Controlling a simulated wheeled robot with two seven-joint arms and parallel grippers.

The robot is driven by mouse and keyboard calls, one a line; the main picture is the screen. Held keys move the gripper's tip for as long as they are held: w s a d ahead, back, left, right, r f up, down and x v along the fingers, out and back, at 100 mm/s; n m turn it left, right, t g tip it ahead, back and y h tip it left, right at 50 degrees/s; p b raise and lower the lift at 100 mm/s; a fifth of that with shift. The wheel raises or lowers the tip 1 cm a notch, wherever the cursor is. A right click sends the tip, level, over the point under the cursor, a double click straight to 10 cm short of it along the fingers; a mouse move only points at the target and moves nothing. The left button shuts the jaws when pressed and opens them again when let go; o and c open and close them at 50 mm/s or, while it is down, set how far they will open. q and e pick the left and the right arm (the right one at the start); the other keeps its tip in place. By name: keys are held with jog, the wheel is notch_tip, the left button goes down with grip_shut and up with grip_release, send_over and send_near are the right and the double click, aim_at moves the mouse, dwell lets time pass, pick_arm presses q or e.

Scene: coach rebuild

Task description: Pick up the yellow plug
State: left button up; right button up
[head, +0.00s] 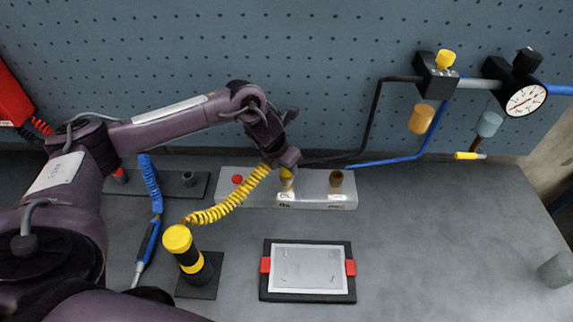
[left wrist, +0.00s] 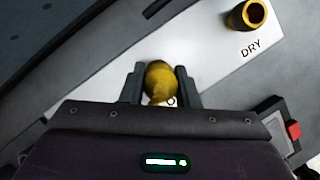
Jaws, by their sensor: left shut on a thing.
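The yellow plug (head: 287,178) is at the middle of the pale block (head: 315,200), above a label too small to read. My left gripper (head: 286,165) comes down on it from above and is shut on it. In the left wrist view, the plug (left wrist: 158,80) sits between the two dark fingers (left wrist: 160,88), its rounded top showing. The fingers touch or nearly touch its sides. I cannot tell whether the plug is seated in the block or slightly raised. My right gripper is not in view.
A yellow coiled hose (head: 228,203) runs from a yellow-black post (head: 188,250) up close to my left gripper. A brass socket (head: 336,178) marked DRY stands right of the plug. A framed plate (head: 308,270) lies in front. The right side of the bench is mostly clear.

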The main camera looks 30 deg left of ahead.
pick_arm(q)
jog(key=shift+w+r, duration=0.15)
jog(key=shift+r, duration=0.5)
notch_tip(320, 180, up, 8)
jog(key=shift+f+b, duration=0.25)
jog(key=shift+b, duration=0.9)
notch_tip(320, 180, up, 16)
jog(key=p, duration=0.9)
